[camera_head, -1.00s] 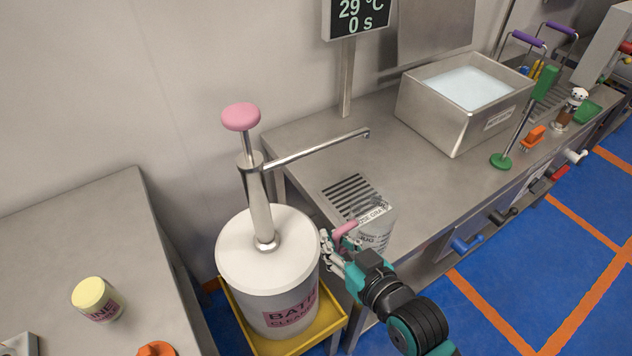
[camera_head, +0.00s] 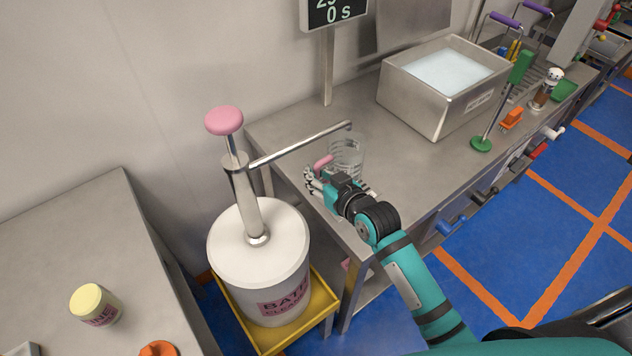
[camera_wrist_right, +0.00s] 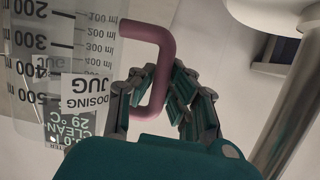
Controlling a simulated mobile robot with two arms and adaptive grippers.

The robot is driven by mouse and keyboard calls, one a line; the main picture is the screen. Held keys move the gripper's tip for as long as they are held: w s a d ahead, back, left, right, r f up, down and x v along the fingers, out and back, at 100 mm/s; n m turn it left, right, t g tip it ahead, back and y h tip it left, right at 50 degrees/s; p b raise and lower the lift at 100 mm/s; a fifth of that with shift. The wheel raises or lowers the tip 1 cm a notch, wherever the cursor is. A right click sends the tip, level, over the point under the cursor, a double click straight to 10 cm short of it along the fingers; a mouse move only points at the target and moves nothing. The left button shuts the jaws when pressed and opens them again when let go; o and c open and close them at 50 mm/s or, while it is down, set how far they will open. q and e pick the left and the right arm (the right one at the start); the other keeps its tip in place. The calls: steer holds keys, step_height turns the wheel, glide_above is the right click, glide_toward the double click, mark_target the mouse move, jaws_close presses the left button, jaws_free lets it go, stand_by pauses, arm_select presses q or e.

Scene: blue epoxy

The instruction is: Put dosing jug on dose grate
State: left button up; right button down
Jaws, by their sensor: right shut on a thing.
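The clear dosing jug (camera_head: 347,152) has a pink handle and is up near the pump spout's tip, at the grate's end of the steel bench. In the right wrist view the jug (camera_wrist_right: 50,70) shows a millilitre scale and a "DOSING JUG" label. My right gripper (camera_head: 318,178) is shut on its pink handle (camera_wrist_right: 158,60). The dose grate is mostly hidden behind the jug and my right arm. I cannot tell whether the jug touches it. My left gripper is not in view.
The bath cleaner drum (camera_head: 260,250) with its pink-topped pump stands in a yellow tray (camera_head: 325,297). Its spout (camera_head: 300,145) reaches over the bench. A steel bath (camera_head: 440,125) stands to the right. A green-handled tool (camera_head: 500,100) stands further right.

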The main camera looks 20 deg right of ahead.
steer(key=shift+f, duration=1.65)
steer(key=shift+f, duration=0.1)
steer(key=c, duration=1.4)
jaws_free()
steer(key=shift+s, duration=0.1)
steer(key=v, duration=1.2)
steer(key=shift+b, duration=0.3)
